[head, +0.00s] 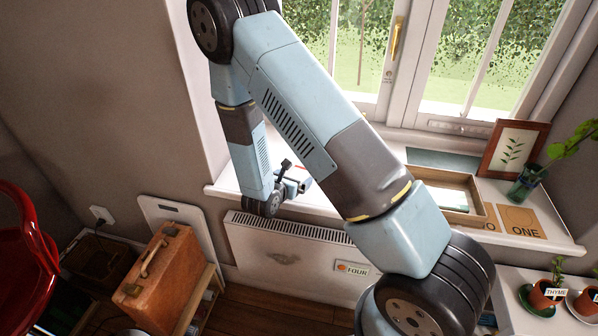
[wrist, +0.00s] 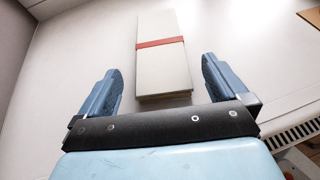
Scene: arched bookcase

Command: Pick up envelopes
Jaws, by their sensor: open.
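A white stack of envelopes with a red band around it (wrist: 163,72) lies on a white surface in the wrist view. My gripper (wrist: 161,75) is open, with one blue finger on each side of the stack's near end. Gaps show between both fingers and the stack, so nothing is held. In the head view my gripper (head: 292,182) is low over the left part of the white windowsill (head: 226,190). There the stack is mostly hidden by my gripper or too small to make out.
A wooden tray (head: 478,212) with pale contents, a framed leaf picture (head: 512,150) and a brown "ONE" card (head: 522,222) stand to the right on the sill. A radiator (head: 290,262) with a "FOUR" card (head: 352,268) is below. A brown case (head: 165,275) stands lower left.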

